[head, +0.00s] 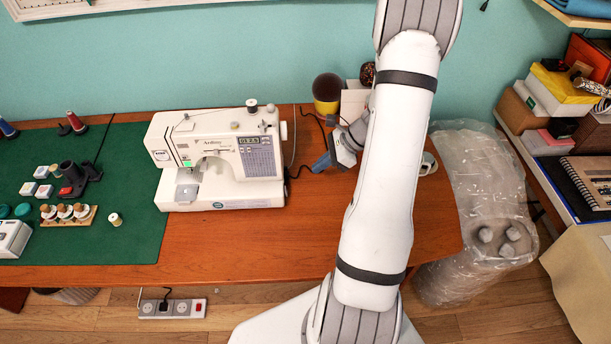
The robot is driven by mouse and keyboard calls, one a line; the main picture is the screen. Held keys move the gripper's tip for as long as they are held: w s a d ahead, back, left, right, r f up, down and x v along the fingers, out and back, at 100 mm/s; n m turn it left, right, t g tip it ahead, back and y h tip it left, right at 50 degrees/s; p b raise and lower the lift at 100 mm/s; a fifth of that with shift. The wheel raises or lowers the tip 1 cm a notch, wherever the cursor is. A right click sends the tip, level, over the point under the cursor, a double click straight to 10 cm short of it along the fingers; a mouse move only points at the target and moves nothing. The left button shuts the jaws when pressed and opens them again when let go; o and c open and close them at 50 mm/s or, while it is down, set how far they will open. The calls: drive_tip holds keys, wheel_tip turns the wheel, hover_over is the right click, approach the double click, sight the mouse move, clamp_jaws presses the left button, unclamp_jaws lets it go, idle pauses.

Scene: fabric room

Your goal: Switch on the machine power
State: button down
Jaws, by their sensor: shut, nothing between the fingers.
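The white sewing machine (222,165) stands on the wooden table, left of my arm. A small display and a printed panel show on its front. A handwheel (284,131) sticks out at its right end. My gripper (318,165) points left toward the machine's lower right side, with a small gap between its blue tip and the machine. It is shut and empty. The power switch cannot be made out; the machine's right side faces away from this view. A dark cord (300,170) lies between the machine and my gripper.
A green cutting mat (130,225) with thread spools and small boxes covers the table's left. A dark and yellow pot (327,92) stands behind my gripper. Bare table (270,240) lies in front of the machine.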

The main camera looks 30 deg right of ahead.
drive_tip(key=shift+v, duration=1.55)
drive_tip(key=shift+a+r, duration=0.15)
drive_tip(key=s+a+r+n+h, duration=0.3)
drive_tip(key=s+a+r+n, duration=0.4)
drive_tip(key=r+n, duration=0.3)
drive_tip(key=s+a+r+n+h, duration=0.4)
drive_tip(key=s+a+r+n, duration=0.4)
drive_tip(key=a+r+n, duration=0.2)
drive_tip(key=n, duration=0.2)
drive_tip(key=shift+s+a+n+h, duration=0.25)
drive_tip(key=shift+a+n+h, duration=0.05)
